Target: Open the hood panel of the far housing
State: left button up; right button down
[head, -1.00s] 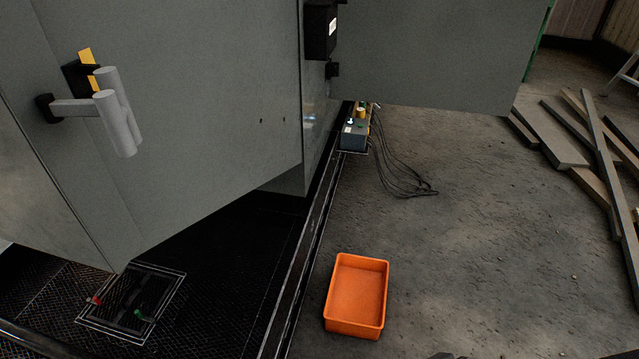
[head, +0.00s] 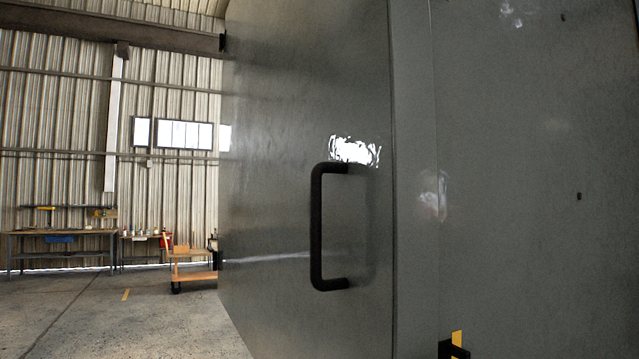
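A large grey panel (head: 270,200) fills the middle of the head view close in front of me. A black bar handle (head: 318,228) stands upright on it. A second grey face (head: 510,190) meets it along a vertical edge and fills the right side. I cannot tell which of these faces, if any, is the hood panel of the far housing. A black and yellow fitting (head: 455,346) shows at the bottom edge. Neither of my grippers is in view.
A workbench (head: 62,236) stands far left against the corrugated wall (head: 55,120). An orange cart (head: 193,272) is near the grey panel's left edge, farther back. The concrete floor (head: 120,320) at the lower left is clear.

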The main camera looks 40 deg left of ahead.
aim_at(329, 221)
jog(key=u, duration=1.55)
